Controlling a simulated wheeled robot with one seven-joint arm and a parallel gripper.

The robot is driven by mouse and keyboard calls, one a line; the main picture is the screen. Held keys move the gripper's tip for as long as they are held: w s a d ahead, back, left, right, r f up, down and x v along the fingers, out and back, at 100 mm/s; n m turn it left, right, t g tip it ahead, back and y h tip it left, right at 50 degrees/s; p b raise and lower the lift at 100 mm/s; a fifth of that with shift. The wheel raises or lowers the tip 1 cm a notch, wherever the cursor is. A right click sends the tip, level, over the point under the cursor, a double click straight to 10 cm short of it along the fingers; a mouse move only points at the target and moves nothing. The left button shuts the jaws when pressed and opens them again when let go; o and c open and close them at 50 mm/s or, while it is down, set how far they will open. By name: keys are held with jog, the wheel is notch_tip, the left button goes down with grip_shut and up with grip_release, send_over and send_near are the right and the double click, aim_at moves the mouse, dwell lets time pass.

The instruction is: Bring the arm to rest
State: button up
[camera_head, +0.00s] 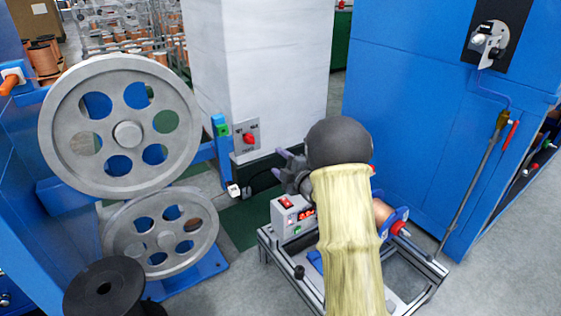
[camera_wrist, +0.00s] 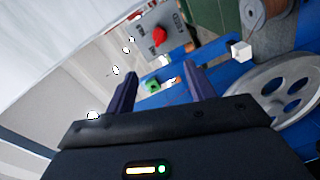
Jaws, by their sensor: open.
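My gripper (camera_head: 283,166) is in the middle of the head view, at the end of my arm in its pale yellow sleeve. In the wrist view its two dark fingers (camera_wrist: 163,92) stand apart with nothing held between them. The gripper is in front of the white cabinet (camera_head: 262,60), to the right of the switch plate with a red knob (camera_head: 249,138). The red knob (camera_wrist: 160,36) also shows in the wrist view, beyond the fingers. I cannot tell the exact gap between the gripper and the cabinet.
A large grey pulley (camera_head: 65,125) stands at the left, with a smaller pulley (camera_head: 122,240) below it and a black spool (camera_head: 85,290) in front. A metal-framed cart with a control box (camera_head: 286,222) is under my arm. A blue cabinet (camera_head: 410,100) stands at the right.

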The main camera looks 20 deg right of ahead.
dwell(0.3)
jog(key=s+a+r+m+g+h+p, duration=0.25)
jog(key=s+m+g, duration=0.3)
jog(key=s, duration=0.65)
jog(key=s+a+r+m+g+h+p, duration=0.1)
jog(key=s+m+g+p, duration=0.3)
jog(key=s+m, duration=0.5)
jog(key=s+a+r+m+g+h+p, duration=0.2)
jog(key=s+m+g+p, duration=0.2)
jog(key=s, duration=1)
jog(key=w+p+v, duration=0.2)
jog(key=p+v, duration=1)
jog(key=w+r+p+v, duration=0.1)
jog(key=w+p+v, duration=0.2)
jog(key=p+v, duration=0.9)
jog(key=w+r+p+v, duration=0.1)
jog(key=w+p+v, duration=0.2)
jog(key=p+v, duration=0.9)
jog(key=shift+w+a+p, duration=0.15)
jog(key=shift+w+p, duration=0.25)
jog(key=shift+p, duration=0.3)
jog(key=shift+r, duration=0.1)
